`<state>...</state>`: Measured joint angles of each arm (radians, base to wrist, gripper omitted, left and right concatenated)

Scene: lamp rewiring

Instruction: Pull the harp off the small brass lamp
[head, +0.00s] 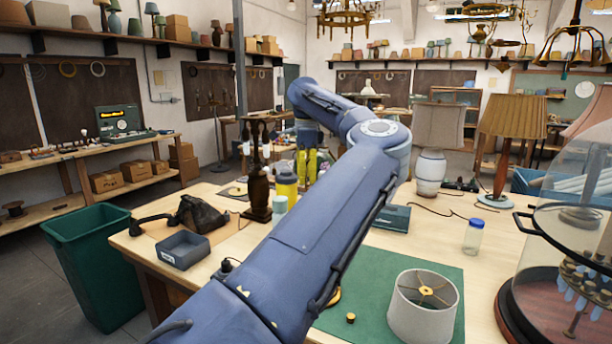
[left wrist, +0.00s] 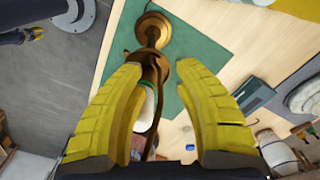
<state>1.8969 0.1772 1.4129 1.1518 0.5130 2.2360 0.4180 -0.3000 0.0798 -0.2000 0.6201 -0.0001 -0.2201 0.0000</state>
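The small brass lamp (left wrist: 152,28) shows in the left wrist view over the green mat, seen from above. A thin curved brass strip (left wrist: 157,108), which looks like its harp, runs from the lamp down between my left fingers. My left gripper (left wrist: 157,72) is open, with one yellow finger on each side of the strip; I cannot tell whether either touches it. In the head view my left gripper (head: 308,166) shows beyond my forearm, which hides most of the lamp.
A drum lampshade (head: 423,308) and a small brass knob (head: 350,318) are on the green mat (head: 372,268). A grey tray (head: 184,250), dark lamp (head: 257,175), glass jar (head: 473,236) and glass dome (head: 570,250) stand around. A green bin (head: 90,260) is left of the table.

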